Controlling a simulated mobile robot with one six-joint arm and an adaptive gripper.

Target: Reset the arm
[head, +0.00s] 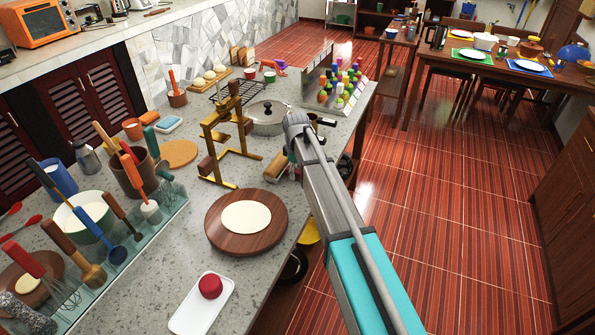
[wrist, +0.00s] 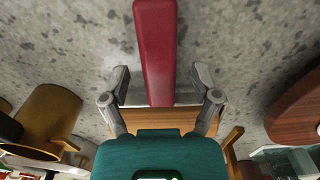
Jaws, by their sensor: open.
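My arm reaches in the head view from the lower right up over the counter's right edge. My gripper is mostly hidden behind the arm there. In the wrist view my gripper (wrist: 161,82) is open, its two fingers apart on either side of a dark red bar (wrist: 155,45). The bar runs from the top edge down between the fingers. I cannot tell whether they touch it or what it belongs to. A flat piece of light wood (wrist: 155,118) shows below the bar, partly covered by my gripper's teal body.
A gold stand (head: 229,150) stands left of my arm, and a lidded pan (head: 268,117) is behind it. A round board (head: 218,238) with pale dough (head: 246,217) lies in front. Floor (head: 450,220) right of the counter is open.

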